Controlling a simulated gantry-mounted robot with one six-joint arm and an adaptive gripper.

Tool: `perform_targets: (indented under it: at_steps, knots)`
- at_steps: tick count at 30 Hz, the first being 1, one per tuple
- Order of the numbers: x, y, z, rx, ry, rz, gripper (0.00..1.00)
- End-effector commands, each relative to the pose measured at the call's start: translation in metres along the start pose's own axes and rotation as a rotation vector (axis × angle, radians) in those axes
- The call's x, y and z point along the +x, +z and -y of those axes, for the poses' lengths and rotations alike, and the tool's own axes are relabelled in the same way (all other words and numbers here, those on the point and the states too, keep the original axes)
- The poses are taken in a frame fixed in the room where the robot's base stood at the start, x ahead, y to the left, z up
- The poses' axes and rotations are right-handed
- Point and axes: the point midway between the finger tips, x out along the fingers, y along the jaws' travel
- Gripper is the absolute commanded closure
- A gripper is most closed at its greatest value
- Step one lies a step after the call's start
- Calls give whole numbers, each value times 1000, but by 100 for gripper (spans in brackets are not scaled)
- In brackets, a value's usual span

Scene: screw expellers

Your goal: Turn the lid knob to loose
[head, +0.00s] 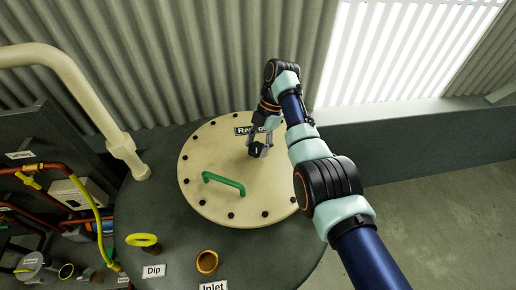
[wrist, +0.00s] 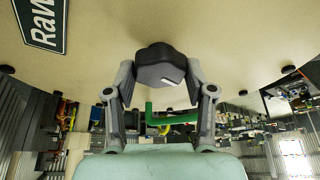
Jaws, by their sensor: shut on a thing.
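The lid knob (head: 255,150) is a small black knob with a white mark, on the round cream lid (head: 210,165) of a dark tank. My gripper (head: 261,146) reaches it from above, with a finger on each side. In the wrist view the knob (wrist: 160,66) sits between the two grey fingers of my gripper (wrist: 160,75), which are shut on it. The knob's white mark shows on its near face, slanted. The sign behind the knob is partly covered by my arm in the head view.
A green handle (head: 224,184) stands on the lid left of the knob, and several dark bolts ring the lid's rim. A cream pipe (head: 75,85) rises at left.

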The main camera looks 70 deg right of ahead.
Motion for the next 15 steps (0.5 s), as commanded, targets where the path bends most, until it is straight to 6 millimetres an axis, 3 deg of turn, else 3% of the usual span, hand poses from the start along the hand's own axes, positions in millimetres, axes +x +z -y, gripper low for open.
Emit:
perform_targets:
  at_steps: [15]
  knots:
    - [1, -1, -1, -167, -67, 2, 81]
